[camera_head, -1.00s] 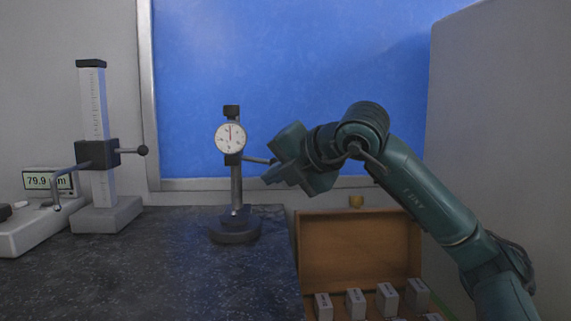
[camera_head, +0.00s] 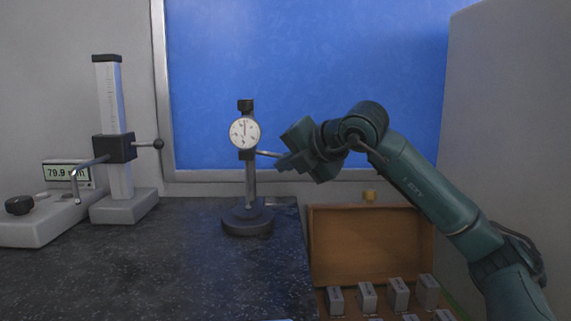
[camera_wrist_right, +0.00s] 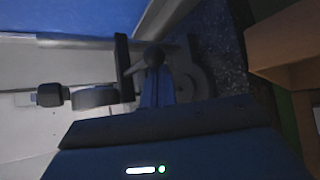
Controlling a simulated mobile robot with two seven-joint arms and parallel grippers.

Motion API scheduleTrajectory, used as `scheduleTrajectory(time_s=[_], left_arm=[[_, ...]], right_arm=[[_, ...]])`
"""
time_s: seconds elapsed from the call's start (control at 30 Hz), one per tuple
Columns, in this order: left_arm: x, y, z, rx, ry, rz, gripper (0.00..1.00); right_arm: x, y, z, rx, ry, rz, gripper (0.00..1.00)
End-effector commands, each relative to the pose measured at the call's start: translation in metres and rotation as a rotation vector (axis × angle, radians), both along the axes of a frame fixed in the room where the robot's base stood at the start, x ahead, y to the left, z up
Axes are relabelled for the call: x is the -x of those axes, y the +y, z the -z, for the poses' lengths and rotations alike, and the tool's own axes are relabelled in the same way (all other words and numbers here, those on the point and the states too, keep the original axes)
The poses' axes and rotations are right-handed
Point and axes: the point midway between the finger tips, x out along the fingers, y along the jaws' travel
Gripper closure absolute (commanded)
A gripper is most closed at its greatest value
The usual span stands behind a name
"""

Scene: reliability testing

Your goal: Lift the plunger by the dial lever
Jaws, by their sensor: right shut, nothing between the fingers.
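The dial gauge (camera_head: 245,133) stands upright on a black stand with a round base (camera_head: 248,221) near the back of the dark table. Its thin lever (camera_head: 267,154) sticks out to the right. My right gripper (camera_head: 281,164) is at the lever's outer end, shut with nothing held. Whether it touches the lever is unclear. In the right wrist view, the dial (camera_wrist_right: 97,96) is seen edge-on and the lever's round knob (camera_wrist_right: 154,56) is just beyond the fingers. The plunger is too small to make out. My left gripper is out of view.
A height gauge (camera_head: 113,130) with a digital readout (camera_head: 68,174) stands at the left. An open wooden box (camera_head: 372,246) with several small metal blocks is at the lower right. A grey panel (camera_head: 510,150) stands at the far right.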

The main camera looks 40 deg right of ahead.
Motion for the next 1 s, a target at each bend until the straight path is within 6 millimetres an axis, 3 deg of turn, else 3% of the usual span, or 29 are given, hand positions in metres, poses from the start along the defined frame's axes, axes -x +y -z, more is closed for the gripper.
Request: scheduleTrajectory(time_s=[1.0], left_arm=[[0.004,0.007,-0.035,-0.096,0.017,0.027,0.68]], right_arm=[[0.001,-0.001,-0.021,0.171,0.144,0.000,1.00]])
